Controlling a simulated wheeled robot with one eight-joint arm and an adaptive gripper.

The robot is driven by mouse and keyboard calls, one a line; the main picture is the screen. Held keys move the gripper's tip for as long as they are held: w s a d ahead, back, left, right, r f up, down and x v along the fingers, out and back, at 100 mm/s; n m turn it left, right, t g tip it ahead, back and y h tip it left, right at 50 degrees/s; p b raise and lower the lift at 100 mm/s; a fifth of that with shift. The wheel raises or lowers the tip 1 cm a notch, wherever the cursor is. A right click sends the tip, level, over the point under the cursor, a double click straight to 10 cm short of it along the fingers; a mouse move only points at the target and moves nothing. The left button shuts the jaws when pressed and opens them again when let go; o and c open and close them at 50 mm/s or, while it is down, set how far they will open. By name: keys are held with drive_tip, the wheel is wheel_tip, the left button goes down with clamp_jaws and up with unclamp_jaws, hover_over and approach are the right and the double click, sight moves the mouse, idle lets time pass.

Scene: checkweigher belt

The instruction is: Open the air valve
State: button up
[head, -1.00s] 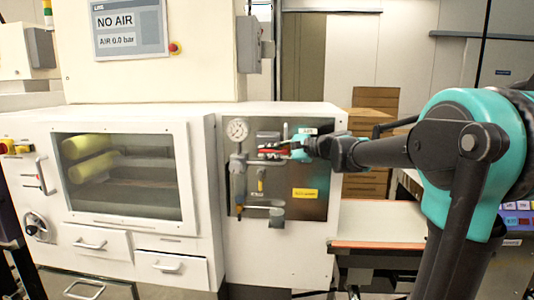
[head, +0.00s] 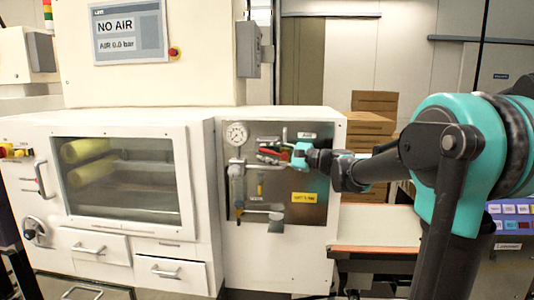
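The air valve's red handle (head: 279,143) is on the metal air panel (head: 318,180) in the head view, right of the round pressure gauge (head: 236,134). My gripper (head: 281,151) is at the handle, reaching in from the right, and its dark fingers overlap the handle in the picture. The fingers are small, and I cannot tell whether they close on the handle or only touch it. Part of the handle and the valve body is hidden behind them. The display (head: 130,31) reads NO AIR and AIR 0.0 bar.
A white machine with a window (head: 122,183) and drawers (head: 172,272) stands left of the panel. A yellow label (head: 304,198) is low on the panel. A belt (head: 375,226) runs at the right, with cardboard boxes (head: 368,125) behind.

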sight(274, 153)
drive_tip(key=shift+v, duration=4)
